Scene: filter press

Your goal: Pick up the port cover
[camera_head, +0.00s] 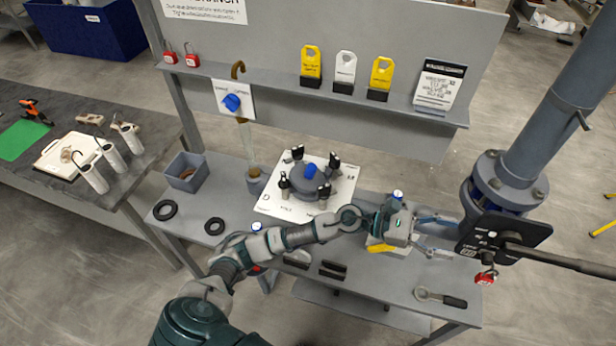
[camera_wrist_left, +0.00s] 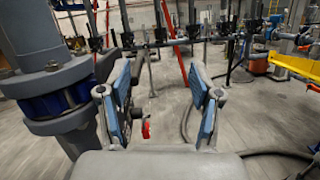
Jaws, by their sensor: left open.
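A dark grey round cover (camera_head: 309,182) with a blue knob on top, seemingly the port cover, lies on a white sheet on the bench, with several black-tipped clamps around its rim. My left arm reaches across the bench in front of it. My left gripper (camera_head: 447,236) is to the right of the cover, pointing right towards the pipe flange, open and empty. In the left wrist view the two blue-padded fingers (camera_wrist_left: 164,88) stand apart with nothing between their pads; the cover does not show there. My right gripper is in neither view.
A flanged vertical pipe (camera_head: 497,180) with a black plate (camera_head: 504,235) and a long handle stands close right of my left gripper. A red padlock (camera_head: 486,277) hangs below the plate. A wrench (camera_head: 440,298), black rings (camera_head: 165,210) and a grey bin (camera_head: 187,172) rest on the bench.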

